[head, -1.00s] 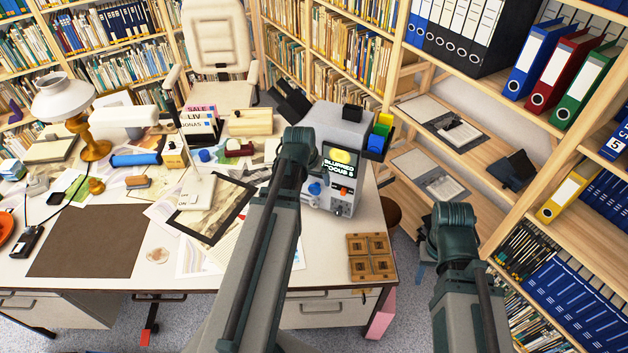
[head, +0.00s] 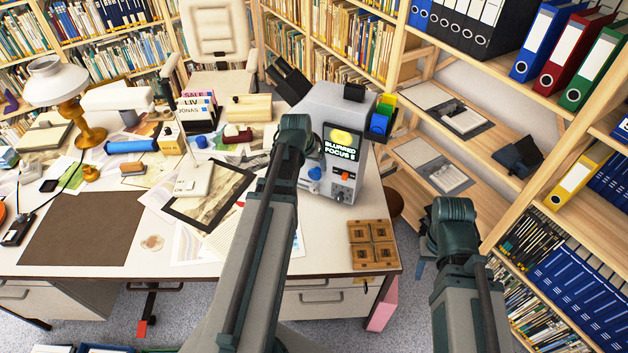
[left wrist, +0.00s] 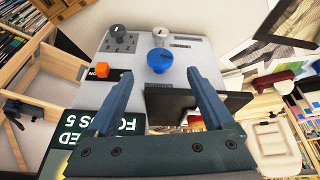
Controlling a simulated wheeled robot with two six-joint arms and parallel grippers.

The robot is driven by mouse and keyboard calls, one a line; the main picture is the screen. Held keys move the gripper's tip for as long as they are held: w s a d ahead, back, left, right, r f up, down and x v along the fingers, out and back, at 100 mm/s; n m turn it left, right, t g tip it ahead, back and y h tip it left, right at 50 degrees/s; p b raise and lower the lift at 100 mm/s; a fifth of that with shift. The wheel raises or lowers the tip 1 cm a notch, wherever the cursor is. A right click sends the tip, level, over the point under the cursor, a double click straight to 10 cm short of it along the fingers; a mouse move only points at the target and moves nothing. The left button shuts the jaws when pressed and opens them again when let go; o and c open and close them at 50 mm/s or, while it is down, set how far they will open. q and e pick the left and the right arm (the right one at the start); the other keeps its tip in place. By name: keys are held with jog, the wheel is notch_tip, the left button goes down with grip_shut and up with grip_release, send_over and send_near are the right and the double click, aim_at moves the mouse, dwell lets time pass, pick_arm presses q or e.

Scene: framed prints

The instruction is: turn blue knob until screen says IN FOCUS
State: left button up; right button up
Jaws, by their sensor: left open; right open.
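A grey machine (head: 335,115) stands on the desk with a dark screen (head: 343,147) that seems to read BLURRED, FOCUS 5. Its blue knob (head: 314,174) is left of an orange button below the screen. In the left wrist view the blue knob (left wrist: 160,60) faces my open left gripper (left wrist: 161,74), lying between the fingertips in the picture and apparently just beyond them. Neither finger visibly touches it. The screen (left wrist: 85,140) is partly cut off there. In the head view my left arm hides its gripper. My right arm shows at the right, but its gripper does not.
An orange button (left wrist: 100,70), a black knob (left wrist: 118,31) and a white knob (left wrist: 160,33) sit near the blue one. A black panel (left wrist: 185,103) lies between the fingers in the picture. Brown tiles (head: 372,245) lie at the desk's front right. Shelves (head: 560,215) stand right.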

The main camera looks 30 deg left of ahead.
aim_at(314, 174)
pick_arm(q)
jog(key=b+x, duration=0.6)
jog(key=x, duration=0.1)
jog(key=shift+w+f, duration=0.1)
jog(key=shift+f, duration=0.2)
grip_shut()
